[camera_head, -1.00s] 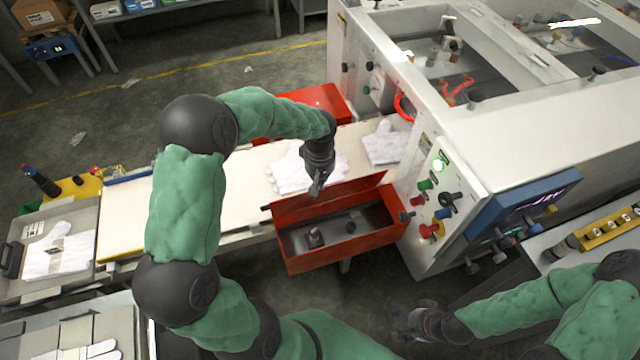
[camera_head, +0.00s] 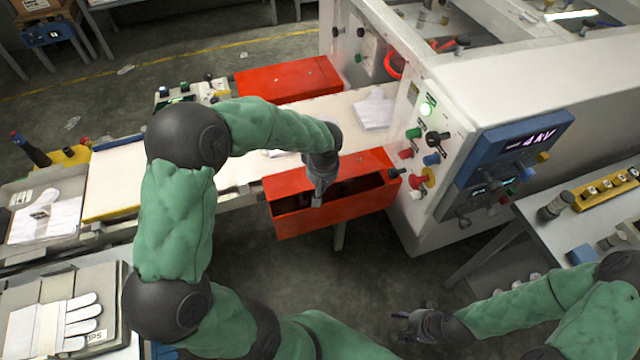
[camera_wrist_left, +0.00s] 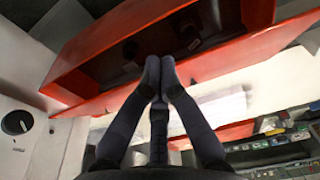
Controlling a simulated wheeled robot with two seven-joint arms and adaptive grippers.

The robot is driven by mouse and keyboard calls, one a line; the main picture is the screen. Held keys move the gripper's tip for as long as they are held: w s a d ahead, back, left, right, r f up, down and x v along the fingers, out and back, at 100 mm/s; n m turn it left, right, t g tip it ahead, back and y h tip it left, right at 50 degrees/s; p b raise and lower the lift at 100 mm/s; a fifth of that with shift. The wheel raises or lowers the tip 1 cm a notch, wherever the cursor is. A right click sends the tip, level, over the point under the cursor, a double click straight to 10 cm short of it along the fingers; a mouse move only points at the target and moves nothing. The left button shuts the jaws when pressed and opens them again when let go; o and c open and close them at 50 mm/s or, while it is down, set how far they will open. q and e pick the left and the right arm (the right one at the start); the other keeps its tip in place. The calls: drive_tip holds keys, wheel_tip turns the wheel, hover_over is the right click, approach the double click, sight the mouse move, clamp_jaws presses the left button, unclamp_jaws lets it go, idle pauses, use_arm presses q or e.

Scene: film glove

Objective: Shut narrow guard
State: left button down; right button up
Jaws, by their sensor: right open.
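The near red guard (camera_head: 345,210) sits on the front side of the conveyor, beside the white machine. Its lid (camera_head: 357,165) is tilted forward over the box, with a dark gap left along the front. My left gripper (camera_head: 317,199) is at the lid's front edge. In the left wrist view its fingertips (camera_wrist_left: 157,66) are together at the red edge, with the dark box interior beyond; nothing shows between them. A second red guard (camera_head: 288,80) on the far side of the conveyor looks closed. My right gripper (camera_head: 407,326) is open and empty, low at the front.
The white machine (camera_head: 470,85) with knobs and a blue display panel (camera_head: 515,150) stands right of the guard. A white glove (camera_head: 374,108) lies on the conveyor (camera_head: 110,185). Trays with gloves (camera_head: 60,325) are at left. The floor before the guard is clear.

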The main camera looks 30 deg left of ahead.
use_arm(q)
drive_tip(key=shift+s+d+f+b, duration=0.25)
drive_tip(key=shift+d+f+b, duration=0.05)
drive_tip(key=shift+f+b, duration=0.85)
drive_tip(key=shift+s+d+f+b, duration=0.35)
drive_tip(key=shift+f+b, duration=0.6)
drive_tip(key=shift+f, duration=0.35)
drive_tip(key=shift+s+d+f+b, duration=0.2)
drive_tip(key=shift+d+f+b, duration=0.1)
drive_tip(key=shift+f+b, duration=0.85)
drive_tip(key=shift+f, duration=0.1)
